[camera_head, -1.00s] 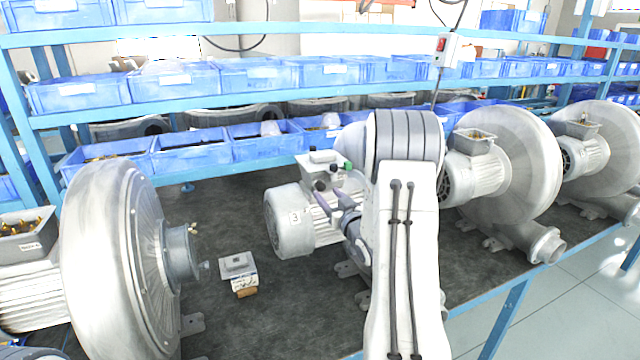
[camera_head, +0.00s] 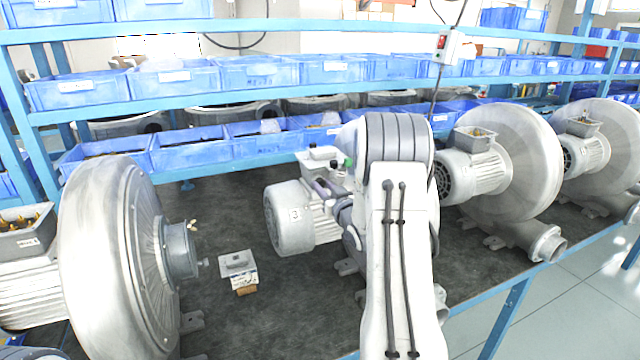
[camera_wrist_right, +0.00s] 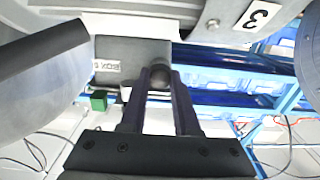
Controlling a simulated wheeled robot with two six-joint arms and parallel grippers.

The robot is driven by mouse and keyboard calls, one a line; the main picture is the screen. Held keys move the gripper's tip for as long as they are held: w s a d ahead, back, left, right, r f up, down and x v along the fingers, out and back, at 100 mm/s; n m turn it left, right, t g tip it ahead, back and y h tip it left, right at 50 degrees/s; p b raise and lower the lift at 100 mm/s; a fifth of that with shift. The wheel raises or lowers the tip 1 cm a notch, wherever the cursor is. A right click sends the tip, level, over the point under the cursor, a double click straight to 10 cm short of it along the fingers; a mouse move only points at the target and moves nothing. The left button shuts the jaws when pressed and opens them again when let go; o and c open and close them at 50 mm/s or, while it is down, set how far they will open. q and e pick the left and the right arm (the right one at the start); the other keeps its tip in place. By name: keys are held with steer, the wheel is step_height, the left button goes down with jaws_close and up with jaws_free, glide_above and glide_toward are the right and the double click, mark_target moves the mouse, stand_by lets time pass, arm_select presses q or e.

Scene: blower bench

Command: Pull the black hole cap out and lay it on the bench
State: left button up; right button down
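The black hole cap (camera_wrist_right: 160,77) is a dark round piece on the side of the grey terminal box (camera_wrist_right: 125,52) of the middle blower motor, in the right wrist view. My right gripper (camera_wrist_right: 160,82) has its two dark purple fingers on either side of the cap; whether they press on it I cannot tell. In the head view my right gripper (camera_head: 322,187) is at the box (camera_head: 319,158), with my right arm hiding much of the blower. The cap cannot be made out clearly there. My left gripper is not in view.
Blue bins (camera_head: 190,153) line the back.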

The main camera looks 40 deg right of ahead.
steer(key=shift+s+a+b, duration=0.15)
steer(key=shift+s+b, duration=0.2)
steer(key=shift+s, duration=0.3)
stand_by(0.7)
steer(key=shift+s+a, duration=0.1)
steer(key=shift+s, duration=0.25)
steer(key=shift+b+v, duration=0.6)
steer(key=shift+v, duration=0.75)
